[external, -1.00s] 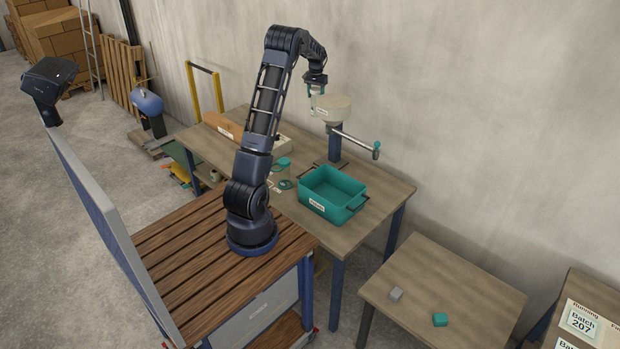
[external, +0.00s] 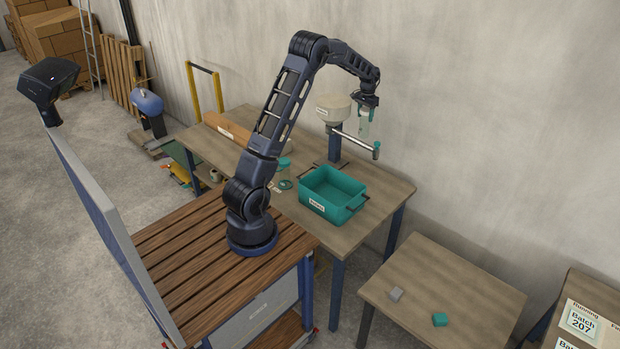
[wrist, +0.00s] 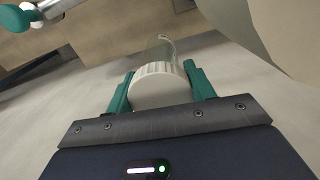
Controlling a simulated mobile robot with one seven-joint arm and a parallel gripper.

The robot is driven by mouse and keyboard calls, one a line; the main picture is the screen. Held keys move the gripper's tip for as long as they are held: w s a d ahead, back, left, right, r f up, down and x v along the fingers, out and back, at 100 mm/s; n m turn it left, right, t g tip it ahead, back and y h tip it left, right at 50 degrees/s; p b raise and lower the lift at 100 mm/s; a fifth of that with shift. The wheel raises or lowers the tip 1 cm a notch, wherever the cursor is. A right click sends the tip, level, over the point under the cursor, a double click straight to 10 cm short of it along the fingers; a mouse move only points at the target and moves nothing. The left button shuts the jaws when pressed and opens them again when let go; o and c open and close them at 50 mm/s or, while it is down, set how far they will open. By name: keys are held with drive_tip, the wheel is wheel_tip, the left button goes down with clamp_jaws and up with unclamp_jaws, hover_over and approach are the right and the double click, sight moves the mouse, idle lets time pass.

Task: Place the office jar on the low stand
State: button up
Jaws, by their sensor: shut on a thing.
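The office jar (external: 363,129) is clear with a white ribbed lid (wrist: 160,84), which faces me in the wrist view. My gripper (external: 367,110) is shut on it, with a green finger on either side of the lid. The jar hangs in the air, right of the pale round hopper and above the metal bar. A low wooden table (external: 455,285) at the lower right looks like the low stand. It lies well below and to the right of the jar.
The hopper (external: 333,108) and its metal bar with a teal end (external: 376,150) stand close to the jar. A teal bin (external: 345,207) sits on the workbench below.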

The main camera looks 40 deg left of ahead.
drive_tip(key=s+d+f+m, duration=0.3)
drive_tip(key=s+d+f, duration=0.2)
drive_tip(key=d+f, duration=0.2)
drive_tip(key=s+d+f, duration=0.1)
drive_tip(key=d+f, duration=0.1)
drive_tip(key=d, duration=1.4)
drive_tip(key=s+d+f, duration=0.1)
drive_tip(key=d+f, duration=0.2)
drive_tip(key=d, duration=1.3)
drive_tip(key=s+d+f, duration=0.2)
drive_tip(key=s+d, duration=0.2)
drive_tip(key=d, duration=0.5)
drive_tip(key=s+d+f, duration=0.1)
drive_tip(key=s+d, duration=0.4)
drive_tip(key=d, duration=0.4)
drive_tip(key=s+d+f, duration=0.2)
drive_tip(key=s+d, duration=0.2)
drive_tip(key=d, duration=0.5)
wheel_tip(320, 180, down, 20)
drive_tip(key=shift+s+d+r+m, duration=0.2)
drive_tip(key=shift+r+m, duration=0.05)
drive_tip(key=shift+m, duration=0.15)
drive_tip(key=o, duration=1.2)
drive_tip(key=shift+f, duration=0.15)
drive_tip(key=shift+o, duration=0.2)
wheel_tip(320, 180, up, 12)
drive_tip(key=shift+r, duration=0.2)
